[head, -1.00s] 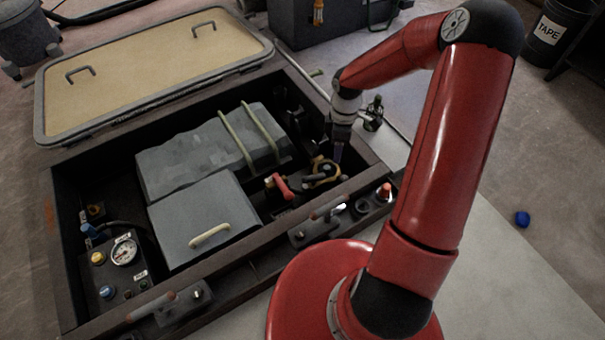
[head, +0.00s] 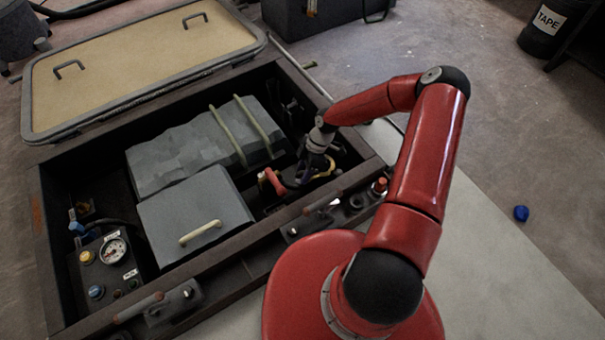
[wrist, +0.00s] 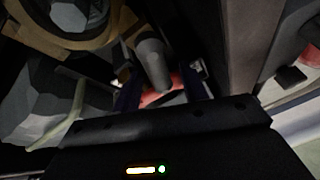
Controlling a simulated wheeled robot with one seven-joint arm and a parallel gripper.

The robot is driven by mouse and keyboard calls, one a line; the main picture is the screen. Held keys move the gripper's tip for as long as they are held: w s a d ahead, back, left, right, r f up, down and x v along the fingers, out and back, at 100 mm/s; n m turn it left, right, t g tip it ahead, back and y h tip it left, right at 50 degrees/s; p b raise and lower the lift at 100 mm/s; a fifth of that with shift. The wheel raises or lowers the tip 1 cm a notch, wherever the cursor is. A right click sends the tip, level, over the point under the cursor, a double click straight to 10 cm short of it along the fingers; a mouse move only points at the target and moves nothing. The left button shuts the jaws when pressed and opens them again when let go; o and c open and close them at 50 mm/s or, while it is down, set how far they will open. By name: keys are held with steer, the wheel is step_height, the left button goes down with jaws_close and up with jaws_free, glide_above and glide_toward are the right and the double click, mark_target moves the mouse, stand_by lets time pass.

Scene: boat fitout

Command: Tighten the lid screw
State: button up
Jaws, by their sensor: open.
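My gripper (head: 305,177) is inside the open hatch box, at the right end, beside a red handle (head: 271,181). In the wrist view my gripper (wrist: 162,88) has its two dark blue fingers apart. A grey rounded peg (wrist: 151,60) shows between them, with a red part (wrist: 163,94) behind it. The peg may be the lid screw, but I cannot be sure. I cannot tell whether the fingers touch it. A brass-coloured ring (wrist: 68,46) around a pale grey round part lies at upper left in the wrist view.
A grey box with a pale handle (head: 200,232) and a strapped grey block (head: 195,148) fill the middle of the hatch box. A gauge panel (head: 108,265) is at left. The dark front rim (head: 240,262) borders the box. The tan lid (head: 150,60) lies behind.

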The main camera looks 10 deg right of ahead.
steer(key=shift+s+a+f, duration=0.15)
steer(key=shift+a+f, duration=0.1)
steer(key=shift+f, duration=0.35)
jaws_close()
